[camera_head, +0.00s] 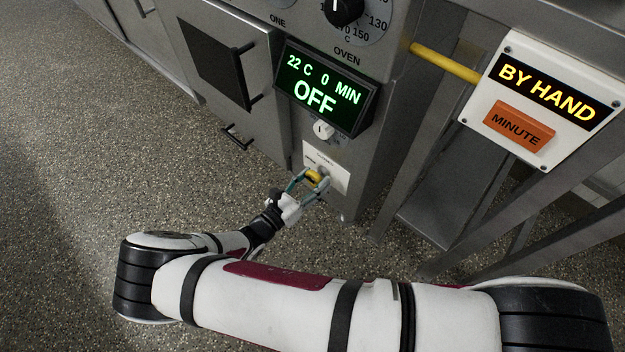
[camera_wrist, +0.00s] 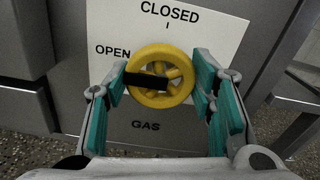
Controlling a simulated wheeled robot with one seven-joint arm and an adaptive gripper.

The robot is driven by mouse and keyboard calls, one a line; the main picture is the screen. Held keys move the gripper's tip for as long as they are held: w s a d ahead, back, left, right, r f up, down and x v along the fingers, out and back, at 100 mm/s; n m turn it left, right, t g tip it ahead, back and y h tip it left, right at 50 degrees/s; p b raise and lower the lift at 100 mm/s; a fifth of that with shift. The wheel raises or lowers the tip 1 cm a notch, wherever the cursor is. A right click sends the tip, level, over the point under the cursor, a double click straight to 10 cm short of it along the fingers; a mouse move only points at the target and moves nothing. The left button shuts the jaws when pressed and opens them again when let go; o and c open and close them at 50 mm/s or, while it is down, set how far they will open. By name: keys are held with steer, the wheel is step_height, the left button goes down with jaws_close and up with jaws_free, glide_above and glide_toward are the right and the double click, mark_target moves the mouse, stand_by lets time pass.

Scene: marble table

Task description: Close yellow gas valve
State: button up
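The yellow gas valve (camera_wrist: 163,63) is a round handwheel with a black bar across it, in front of a white plate (camera_wrist: 215,35) reading CLOSED at the top, OPEN at the left and GAS below. The black bar lies nearly level, its left end toward OPEN. My gripper (camera_wrist: 162,90) has its teal fingers on the left and right of the wheel, spread about as wide as it. I cannot tell whether the fingers touch the rim. In the head view the valve (camera_head: 314,176) shows between the fingers of my gripper (camera_head: 309,185), low on the oven front.
Above the valve are a white knob (camera_head: 322,130) and an oven display (camera_head: 327,90) reading OFF. A cabinet door with a dark handle (camera_head: 241,78) is to the left. Metal legs and a BY HAND sign (camera_head: 540,95) are to the right. The speckled floor (camera_head: 110,160) is clear at left.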

steer(key=shift+m, duration=0.4)
steer(key=m+p, duration=0.1)
steer(key=m, duration=0.2)
steer(key=shift+m, duration=0.4)
steer(key=m, duration=0.4)
steer(key=shift+m+p, duration=0.3)
steer(key=shift+p, duration=0.05)
steer(key=m, duration=0.4)
steer(key=shift+p, duration=0.3)
steer(key=m, duration=0.4)
steer(key=shift+m, duration=0.5)
steer(key=o, duration=1.2)
steer(key=shift+n, duration=0.3)
